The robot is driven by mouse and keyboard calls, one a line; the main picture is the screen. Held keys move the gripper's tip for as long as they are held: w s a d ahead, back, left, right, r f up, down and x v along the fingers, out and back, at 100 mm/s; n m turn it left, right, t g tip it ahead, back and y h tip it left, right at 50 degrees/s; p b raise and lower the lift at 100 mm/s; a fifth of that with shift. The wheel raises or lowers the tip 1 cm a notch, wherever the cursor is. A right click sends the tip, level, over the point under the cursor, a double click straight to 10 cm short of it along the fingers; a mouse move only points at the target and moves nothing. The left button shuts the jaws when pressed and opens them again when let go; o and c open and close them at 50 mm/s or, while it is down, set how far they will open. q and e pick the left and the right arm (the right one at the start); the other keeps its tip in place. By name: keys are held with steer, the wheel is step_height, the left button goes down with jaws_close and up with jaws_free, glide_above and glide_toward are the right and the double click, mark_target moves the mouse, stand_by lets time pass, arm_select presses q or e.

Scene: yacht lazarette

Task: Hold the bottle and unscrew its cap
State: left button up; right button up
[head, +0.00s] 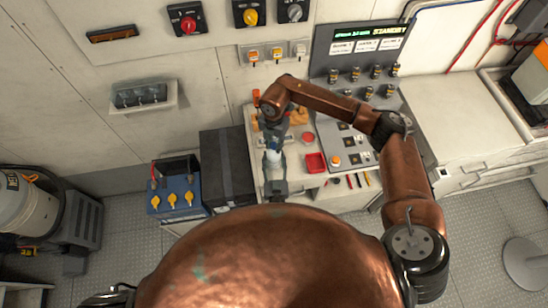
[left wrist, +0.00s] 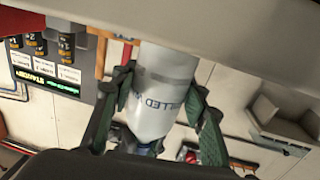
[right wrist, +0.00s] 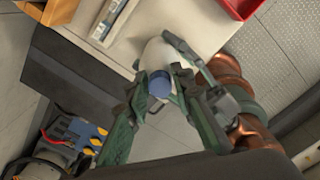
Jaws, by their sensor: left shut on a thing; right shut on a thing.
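The bottle is pale, with dark lettering (left wrist: 165,88) in the left wrist view. In the head view it shows small between my two grippers (head: 273,158). My left gripper (left wrist: 162,108) has a green finger on each side of the bottle body and is shut on it. The blue cap (right wrist: 159,84) faces the camera in the right wrist view, at the bottle's end. My right gripper (right wrist: 160,92) is shut on the cap, with its fingertips on both sides of it. The cap still sits at the bottle's neck. In the head view the right gripper (head: 272,142) partly hides the cap.
A red tray (head: 315,162) and several small tools (head: 352,181) lie on the bench right of the bottle. A control panel (head: 345,110) stands behind them. A black box (head: 228,165) and a blue battery (head: 177,190) are at the left.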

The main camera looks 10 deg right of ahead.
jaws_close()
steer(key=o, duration=0.8)
jaws_free()
steer(key=shift+r, duration=0.1)
steer(key=shift+r, duration=3.95)
arm_select(q)
steer(key=o, duration=1.6)
steer(key=shift+c, duration=0.2)
